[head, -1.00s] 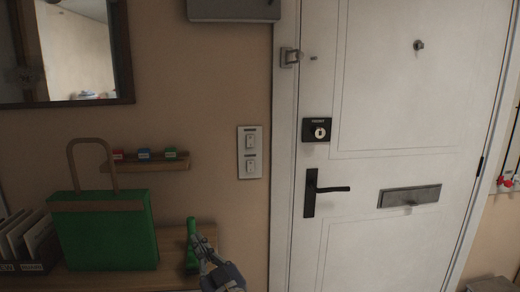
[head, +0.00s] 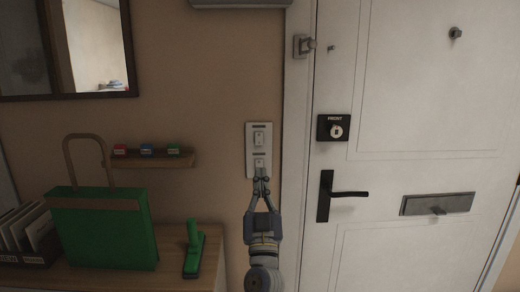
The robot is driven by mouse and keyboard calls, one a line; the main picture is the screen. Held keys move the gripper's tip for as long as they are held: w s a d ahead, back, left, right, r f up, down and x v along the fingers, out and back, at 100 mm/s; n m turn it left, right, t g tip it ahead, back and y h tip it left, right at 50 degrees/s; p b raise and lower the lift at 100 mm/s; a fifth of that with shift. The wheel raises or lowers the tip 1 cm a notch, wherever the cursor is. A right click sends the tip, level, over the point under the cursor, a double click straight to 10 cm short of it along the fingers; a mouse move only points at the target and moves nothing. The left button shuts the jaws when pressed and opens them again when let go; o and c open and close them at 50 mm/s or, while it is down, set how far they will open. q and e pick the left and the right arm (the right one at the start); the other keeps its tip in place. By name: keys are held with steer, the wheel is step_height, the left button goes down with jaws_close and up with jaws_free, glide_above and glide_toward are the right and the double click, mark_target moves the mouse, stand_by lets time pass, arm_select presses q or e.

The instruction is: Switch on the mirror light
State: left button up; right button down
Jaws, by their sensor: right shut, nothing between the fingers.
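A white switch plate (head: 250,150) is on the tan wall, left of the door frame. It carries an upper rocker switch (head: 260,139) and a lower rocker switch (head: 260,163), each with a small dark label too small to read. My right gripper (head: 261,175) is shut and empty, its fingertips pointing up at the lower part of the plate, just below or over the lower switch. I cannot tell whether the tips touch it. A dark-framed mirror (head: 97,45) hangs at the upper left; no lit lamp shows on it. My left gripper is not in view.
A white door (head: 410,100) with a black handle (head: 345,194) stands right of the plate. A wooden bench top (head: 175,262) at lower left bears a green bag (head: 105,235) and a green brush (head: 192,250). A small shelf (head: 150,160) juts from the wall.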

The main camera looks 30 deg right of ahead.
mark_target(259, 134)
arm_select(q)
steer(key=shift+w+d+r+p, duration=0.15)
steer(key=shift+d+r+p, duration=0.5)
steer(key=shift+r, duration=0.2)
arm_select(e)
steer(key=shift+w+d+r, duration=0.75)
steer(key=shift+w+d, duration=0.15)
steer(key=shift+w, duration=0.6)
steer(key=shift+w+d+r, duration=0.8)
steer(key=shift+w+d, duration=0.15)
steer(key=shift+w, duration=0.55)
steer(key=shift+w+d+r, duration=0.75)
steer(key=shift+w+d, duration=0.15)
steer(key=shift+w, duration=0.6)
